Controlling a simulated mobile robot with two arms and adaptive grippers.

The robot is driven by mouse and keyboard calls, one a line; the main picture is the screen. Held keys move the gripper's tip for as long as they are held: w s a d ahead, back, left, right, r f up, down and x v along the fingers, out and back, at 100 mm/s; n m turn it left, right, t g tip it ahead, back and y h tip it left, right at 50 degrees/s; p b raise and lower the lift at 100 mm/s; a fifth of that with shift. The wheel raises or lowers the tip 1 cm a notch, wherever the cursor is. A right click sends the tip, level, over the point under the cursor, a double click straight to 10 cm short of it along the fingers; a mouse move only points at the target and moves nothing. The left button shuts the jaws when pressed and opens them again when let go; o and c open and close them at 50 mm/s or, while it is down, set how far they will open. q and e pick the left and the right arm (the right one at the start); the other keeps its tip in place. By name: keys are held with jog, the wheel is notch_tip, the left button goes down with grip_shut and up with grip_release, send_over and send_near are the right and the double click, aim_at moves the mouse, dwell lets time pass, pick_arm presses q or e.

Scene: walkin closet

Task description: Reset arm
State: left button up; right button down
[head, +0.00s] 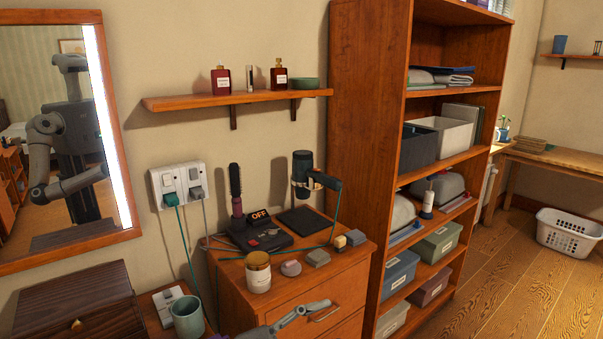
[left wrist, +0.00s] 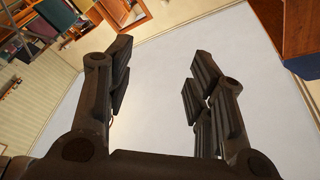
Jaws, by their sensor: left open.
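My left gripper (left wrist: 160,62) is in the left wrist view, with its two dark fingers spread wide apart and nothing between them. Behind the fingers is a large pale surface, with hanging clothes at the upper left and brown furniture at the upper right. In the head view, a grey jointed part of mine reaches in at the bottom, in front of the wooden drawer cabinet (head: 318,296); I cannot tell whether it touches the cabinet.
A wall socket (head: 181,185), a mug (head: 187,318) and a mirror (head: 75,120) are left.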

pick_arm(q)
jog(key=w+a+r+n+t+y, duration=0.1)
jog(key=w+a+n+t+y, duration=0.3)
jog(key=a+n+t+y, duration=0.65)
jog(key=s+a+f+n+g+y, duration=0.35)
jog(key=a+f+n+y, duration=0.45)
jog(key=a+f+n, duration=0.4)
jog(key=s+f+m+g, duration=0.1)
jog(key=s+f+g, duration=0.35)
jog(key=s, duration=0.35)
jog(key=s+a+f+m+g, duration=0.1)
jog(key=s+f+g, duration=0.2)
jog(key=s+f, duration=0.4)
jog(key=s+f+g, duration=0.4)
jog(key=s, duration=0.5)
notch_tip(320, 180, down, 25)
jog(key=s+a+f+g, duration=0.2)
jog(key=s+a+f, duration=0.1)
jog(key=s+f, duration=1.4)
jog(key=shift+s+a+m, duration=0.15)
jog(key=shift+s+m, duration=0.1)
jog(key=shift+m, duration=0.1)
